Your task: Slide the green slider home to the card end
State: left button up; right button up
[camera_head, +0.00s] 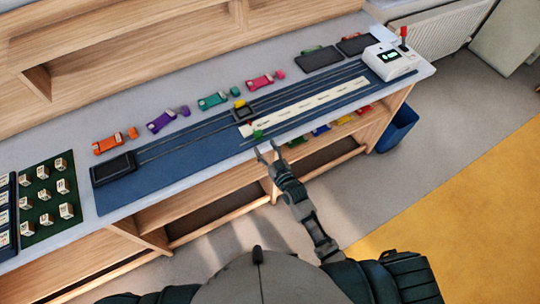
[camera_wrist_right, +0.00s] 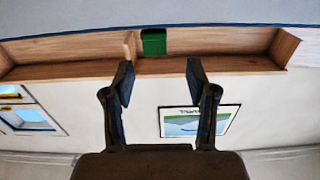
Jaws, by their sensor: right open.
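The small green slider (camera_head: 257,134) sits at the near left end of the pale labelled card strip (camera_head: 310,102) on the blue board (camera_head: 215,150). My right gripper (camera_head: 267,150) is open and empty, just on the near side of the slider by the board's front edge. It appears apart from the slider. In the right wrist view its two fingers (camera_wrist_right: 160,75) are spread wide, with a green block (camera_wrist_right: 153,41) beyond the gap; I cannot tell for sure that this is the slider. My left gripper is out of view.
Coloured pieces, such as an orange one (camera_head: 108,145), line the back. Floor (camera_head: 350,180) is clear.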

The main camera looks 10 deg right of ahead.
jog(key=d+v, duration=0.1)
jog(key=v, duration=0.4)
jog(key=s+d+f+g+h, duration=0.1)
jog(key=s+d+f+g, duration=0.3)
jog(key=f, duration=0.8)
jog(key=s+d+f+m+g+h+b, duration=0.15)
jog(key=s+f, duration=0.45)
jog(key=f, duration=0.6)
jog(key=s+d+f+n+g+h, duration=0.1)
jog(key=s+d+f+g, duration=0.3)
jog(key=f, duration=0.8)
pick_arm(q)
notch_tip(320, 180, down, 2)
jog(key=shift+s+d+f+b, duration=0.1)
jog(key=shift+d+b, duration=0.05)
jog(key=shift+b, duration=0.3)
pick_arm(e)
jog(key=s+d+f+g+h, duration=0.1)
jog(key=s+f, duration=0.4)
jog(key=s, duration=0.5)
jog(key=s+d+f+g, duration=0.3)
jog(key=s+f, duration=0.2)
jog(key=s, duration=0.6)
jog(key=s+d+f+m+g+h, duration=0.1)
jog(key=s+d+f+g, duration=0.1)
jog(key=s+f, duration=0.4)
jog(key=s, duration=0.4)
jog(key=shift+s+h, duration=0.3)
jog(key=shift+h, duration=0.05)
jog(key=shift+g, duration=0.25)
